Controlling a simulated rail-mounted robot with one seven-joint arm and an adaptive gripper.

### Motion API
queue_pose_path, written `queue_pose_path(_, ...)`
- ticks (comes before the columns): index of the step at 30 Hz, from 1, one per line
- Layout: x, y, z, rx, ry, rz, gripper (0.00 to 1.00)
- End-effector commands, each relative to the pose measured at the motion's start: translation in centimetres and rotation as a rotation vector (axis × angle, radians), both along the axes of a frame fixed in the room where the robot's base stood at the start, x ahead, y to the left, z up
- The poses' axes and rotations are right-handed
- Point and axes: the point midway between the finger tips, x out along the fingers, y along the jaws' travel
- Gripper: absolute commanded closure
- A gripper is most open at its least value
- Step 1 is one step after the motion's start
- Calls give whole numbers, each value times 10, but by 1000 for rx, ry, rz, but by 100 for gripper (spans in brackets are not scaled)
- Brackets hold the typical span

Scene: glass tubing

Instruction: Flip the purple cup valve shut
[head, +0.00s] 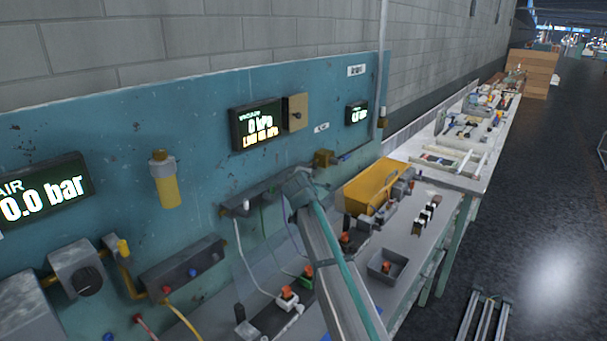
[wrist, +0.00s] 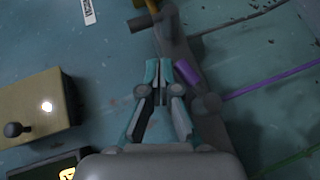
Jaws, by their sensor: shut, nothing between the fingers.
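The purple valve handle (wrist: 187,71) is a short cylinder sitting against the grey manifold bar (wrist: 180,40) in the wrist view. A purple tube (wrist: 270,81) runs off to the right from a round fitting (wrist: 206,104) on the bar. My gripper (wrist: 158,72) is shut and empty, its teal fingertips just left of the purple handle. I cannot tell whether they touch it. In the head view, my arm reaches to the manifold (head: 262,190) on the teal panel, and the purple handle cannot be made out there.
A beige box with a black knob (wrist: 40,107) is left of the gripper in the wrist view. The head view shows pressure displays (head: 257,125), a yellow cylinder (head: 165,180), a yellow bin (head: 372,186) and a bench with small fittings. Tubes hang below the manifold.

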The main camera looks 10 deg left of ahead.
Motion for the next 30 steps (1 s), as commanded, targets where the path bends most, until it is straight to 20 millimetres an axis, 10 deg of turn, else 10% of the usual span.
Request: queue_pose_path(30,-5,-4,11,2,5,1,100)
